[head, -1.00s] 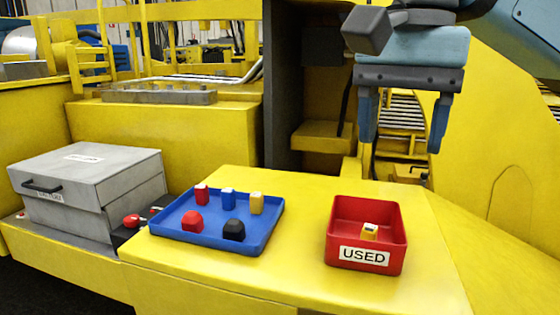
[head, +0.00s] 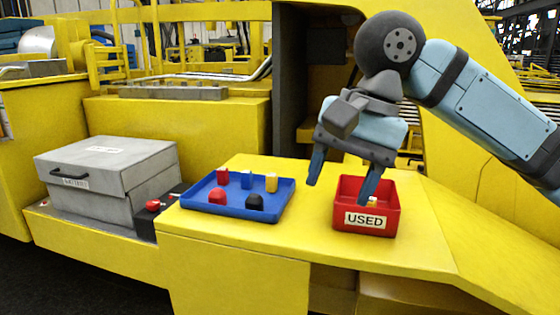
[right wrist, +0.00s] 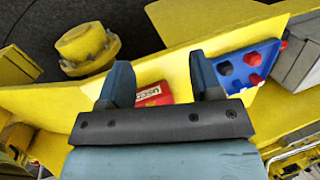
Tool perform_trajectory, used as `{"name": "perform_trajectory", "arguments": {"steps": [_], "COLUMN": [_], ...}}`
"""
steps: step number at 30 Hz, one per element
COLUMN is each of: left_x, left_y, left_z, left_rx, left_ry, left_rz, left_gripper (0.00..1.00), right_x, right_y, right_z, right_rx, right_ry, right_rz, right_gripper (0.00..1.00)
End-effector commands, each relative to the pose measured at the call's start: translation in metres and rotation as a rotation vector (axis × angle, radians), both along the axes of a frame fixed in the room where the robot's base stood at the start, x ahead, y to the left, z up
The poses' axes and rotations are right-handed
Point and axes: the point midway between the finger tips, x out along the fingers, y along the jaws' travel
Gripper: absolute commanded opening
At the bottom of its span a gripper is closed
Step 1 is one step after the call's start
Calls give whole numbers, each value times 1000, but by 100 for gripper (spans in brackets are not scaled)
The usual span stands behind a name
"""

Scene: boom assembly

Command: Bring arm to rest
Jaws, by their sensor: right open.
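My right gripper (head: 340,190) is open and empty. In the head view its fingers hang in front of and above the red bin, one finger left of the bin and one overlapping it. In the right wrist view the two blue fingers of the gripper (right wrist: 162,82) stand wide apart with nothing between them but the bin beyond. The red bin (head: 345,222), labelled USED, stands on the yellow surface and holds a small yellow-and-white item (head: 372,201), partly hidden by a finger. The bin also shows in the right wrist view (right wrist: 160,100). My left gripper is not in view.
A blue tray (head: 240,208) left of the bin holds several small red, blue, yellow and black pieces. A grey lidded box (head: 110,180) with a black handle sits at the left, with a small red-buttoned control (head: 153,205) beside it. The yellow surface (head: 400,245) in front is clear.

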Motion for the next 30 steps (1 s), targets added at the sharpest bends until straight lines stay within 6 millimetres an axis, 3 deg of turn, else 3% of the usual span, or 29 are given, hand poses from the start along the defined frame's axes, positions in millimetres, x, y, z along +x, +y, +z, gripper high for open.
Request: {"name": "perform_trajectory", "arguments": {"steps": [9,15,23,30], "left_x": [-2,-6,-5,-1], "left_y": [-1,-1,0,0], "left_z": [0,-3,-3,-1], "left_rx": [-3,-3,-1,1], "left_ry": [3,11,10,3], "left_rz": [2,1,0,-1], "left_gripper": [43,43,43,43], "right_x": [44,65,79,67], "right_y": [50,66,61,32], "right_z": [-107,-176,-267,-362], "right_rx": [365,551,652,584], "right_ry": [-118,-273,-520,-757], "right_rz": [163,188,152,98], "right_gripper": [59,59,59,59]}}
